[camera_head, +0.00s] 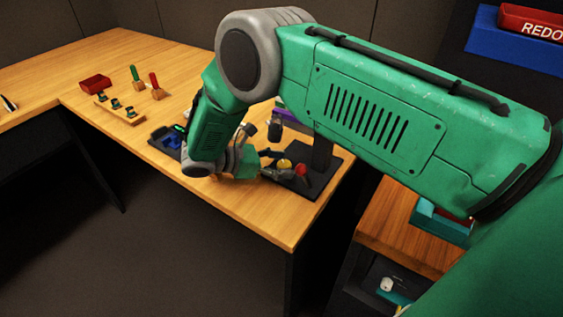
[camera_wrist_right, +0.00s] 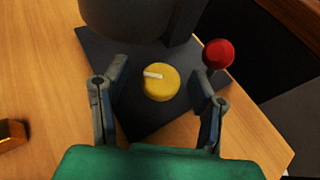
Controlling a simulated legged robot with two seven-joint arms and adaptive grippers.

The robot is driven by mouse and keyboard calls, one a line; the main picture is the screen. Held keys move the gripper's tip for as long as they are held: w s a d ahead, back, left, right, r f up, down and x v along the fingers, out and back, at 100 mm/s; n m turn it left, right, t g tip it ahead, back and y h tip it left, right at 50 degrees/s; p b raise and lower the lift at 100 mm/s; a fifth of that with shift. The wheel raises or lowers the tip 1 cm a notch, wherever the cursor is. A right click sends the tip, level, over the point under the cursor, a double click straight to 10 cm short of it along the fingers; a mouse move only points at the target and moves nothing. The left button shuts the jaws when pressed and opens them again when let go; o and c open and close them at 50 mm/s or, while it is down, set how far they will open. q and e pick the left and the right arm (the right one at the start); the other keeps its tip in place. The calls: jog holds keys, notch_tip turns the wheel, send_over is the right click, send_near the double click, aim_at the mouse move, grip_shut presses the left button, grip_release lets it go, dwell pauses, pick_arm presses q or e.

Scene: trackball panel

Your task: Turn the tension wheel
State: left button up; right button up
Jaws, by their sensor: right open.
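The yellow round wheel (camera_wrist_right: 161,82) has a white mark on its top and sits on a dark base plate (camera_wrist_right: 140,122). It also shows small in the head view (camera_head: 284,164). My right gripper (camera_wrist_right: 162,95) is open, with one finger on each side of the wheel in the wrist view. I cannot tell whether the fingers touch it. A red ball knob (camera_wrist_right: 218,54) stands just right of the wheel; it also shows in the head view (camera_head: 301,170). My left gripper is not in view.
A dark post (camera_head: 321,152) rises from the plate behind the wheel. The wooden desk (camera_head: 270,222) has wooden holders with green and red handles (camera_head: 154,84) and a red box (camera_head: 95,83) at the far left. The desk's front is clear.

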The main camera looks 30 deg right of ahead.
jog(key=c, duration=1.2)
jog(key=m+g+y+b, duration=0.1)
jog(key=m+g+b, duration=0.1)
jog(key=b, duration=0.1)
jog(key=m+g+b, duration=0.2)
jog(key=b, duration=0.2)
jog(key=shift+w+d+f+y, duration=0.1)
jog(key=shift+f+y, duration=0.1)
jog(key=shift+y, duration=0.2)
jog(key=shift+r+m+g+y+b, duration=0.2)
jog(key=shift+m+g+y+b, duration=0.3)
jog(key=shift+m+g, duration=0.1)
jog(key=shift+r, duration=0.1)
jog(key=o, duration=1.2)
